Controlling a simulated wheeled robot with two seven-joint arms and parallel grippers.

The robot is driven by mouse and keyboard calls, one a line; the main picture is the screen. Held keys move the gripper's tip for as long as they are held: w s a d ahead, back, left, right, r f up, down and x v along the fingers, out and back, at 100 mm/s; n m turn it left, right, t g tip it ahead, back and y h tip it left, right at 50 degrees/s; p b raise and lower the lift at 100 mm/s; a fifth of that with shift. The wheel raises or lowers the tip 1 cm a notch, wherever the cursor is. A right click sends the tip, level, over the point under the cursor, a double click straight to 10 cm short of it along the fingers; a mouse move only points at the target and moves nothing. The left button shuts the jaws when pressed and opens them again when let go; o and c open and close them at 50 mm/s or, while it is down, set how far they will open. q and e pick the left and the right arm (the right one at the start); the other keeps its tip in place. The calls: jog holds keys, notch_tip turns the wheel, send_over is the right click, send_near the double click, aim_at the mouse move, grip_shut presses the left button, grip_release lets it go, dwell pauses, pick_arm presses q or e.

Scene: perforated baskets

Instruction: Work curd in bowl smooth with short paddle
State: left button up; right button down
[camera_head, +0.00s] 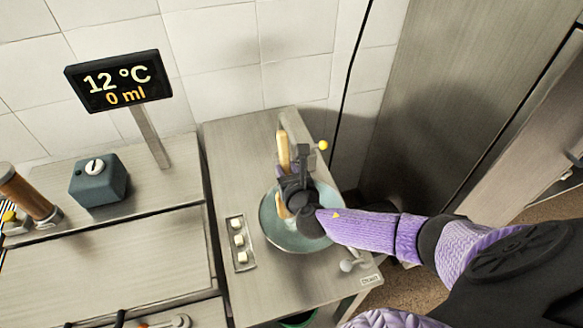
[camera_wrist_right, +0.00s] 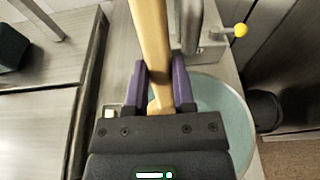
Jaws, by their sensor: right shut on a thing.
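The short paddle (camera_head: 283,146) is wooden. My right gripper (camera_head: 284,172) is shut on it above the bowl. In the right wrist view, the pale paddle (camera_wrist_right: 150,42) runs between the two purple fingers (camera_wrist_right: 161,85). The bowl (camera_head: 278,237) is round and blue-grey and sits on the metal counter; its rim also shows in the right wrist view (camera_wrist_right: 236,115). My gripper and arm cover much of the bowl. I cannot make out any curd in it. Whether the paddle touches the bowl is hidden. My left gripper is not in view.
A tap with a yellow knob (camera_head: 323,145) stands behind the bowl. A panel of white buttons (camera_head: 238,243) lies left of it. A display (camera_head: 118,82) reads 12 °C and 0 ml. A blue-grey box (camera_head: 99,182) stands on the left counter. A tall cabinet (camera_head: 425,100) rises at right.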

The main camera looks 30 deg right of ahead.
aim_at(284, 137)
jog(key=shift+s+d+f, duration=0.1)
jog(key=shift+s+d, duration=0.05)
jog(key=shift+d, duration=0.7)
jog(key=shift+a+f, duration=0.2)
jog(key=shift+a, duration=0.8)
jog(key=shift+d+r, duration=0.15)
jog(key=shift+d, duration=0.65)
jog(key=shift+a, duration=0.55)
jog(key=shift+f, duration=0.2)
notch_tip(284, 137, up, 9)
jog(key=p, duration=0.9)
jog(key=shift+r, duration=0.2)
jog(key=shift+f, duration=0.1)
